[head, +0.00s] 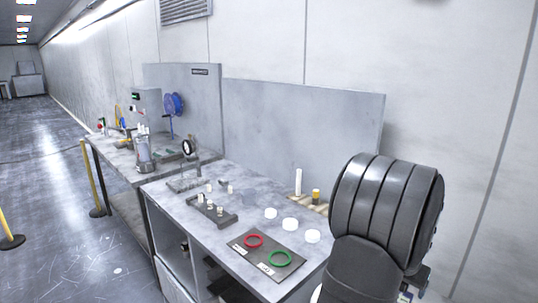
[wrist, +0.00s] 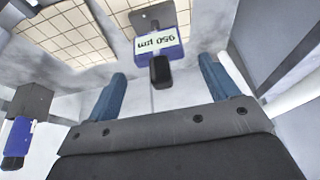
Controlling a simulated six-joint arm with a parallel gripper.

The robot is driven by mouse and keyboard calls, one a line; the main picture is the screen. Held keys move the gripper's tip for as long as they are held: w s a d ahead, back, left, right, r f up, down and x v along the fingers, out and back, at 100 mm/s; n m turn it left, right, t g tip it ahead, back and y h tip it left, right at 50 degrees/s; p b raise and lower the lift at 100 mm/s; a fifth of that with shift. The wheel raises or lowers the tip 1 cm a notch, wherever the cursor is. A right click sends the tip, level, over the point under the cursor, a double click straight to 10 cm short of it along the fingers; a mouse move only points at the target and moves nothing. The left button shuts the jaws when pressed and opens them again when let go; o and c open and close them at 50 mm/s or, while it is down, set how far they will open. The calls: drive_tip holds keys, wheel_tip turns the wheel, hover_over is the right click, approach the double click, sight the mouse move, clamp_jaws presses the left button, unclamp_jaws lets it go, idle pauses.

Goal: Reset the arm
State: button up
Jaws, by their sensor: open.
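My gripper (wrist: 162,68) shows in the wrist view with its two blue fingers spread wide apart. A blue block (wrist: 158,46) with a white label, reading "950 µm" upside down, and a black end appears beyond and between the fingers. The fingers do not close on it, and I cannot tell how far away it is. In the head view my dark arm fills the right side, above the right end of the bench (head: 190,208); the gripper itself cannot be made out there.
A dark mat (head: 268,263) holds a red ring (head: 254,241) and a green ring (head: 280,258). White discs (head: 290,224) lie behind it. A dark rack (head: 211,211) with small pieces stands left. Tan gridded plates (wrist: 62,38) and another blue-ended block (wrist: 18,138) show in the wrist view.

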drive_tip(key=x, duration=0.6)
drive_tip(key=shift+s, duration=0.1)
drive_tip(key=r, duration=0.5)
drive_tip(key=shift+s+d+r, duration=0.15)
drive_tip(key=shift+s+r, duration=0.05)
drive_tip(key=shift+s, duration=0.2)
drive_tip(key=s+d+r, duration=0.3)
drive_tip(key=s+d, duration=0.3)
drive_tip(key=s, duration=0.4)
drive_tip(key=s+d+r, duration=0.2)
drive_tip(key=s+d, duration=0.3)
drive_tip(key=s, duration=0.6)
drive_tip(key=w+f, duration=0.6)
drive_tip(key=w, duration=0.5)
drive_tip(key=shift+a, duration=0.25)
drive_tip(key=shift+s, duration=0.1)
drive_tip(key=s+d+r, duration=0.1)
drive_tip(key=s+r, duration=0.5)
drive_tip(key=s, duration=0.4)
drive_tip(key=w+a+r, duration=0.1)
drive_tip(key=w+a, duration=0.2)
drive_tip(key=w, duration=0.1)
drive_tip(key=shift+w+a, duration=0.3)
drive_tip(key=shift+a, duration=0.1)
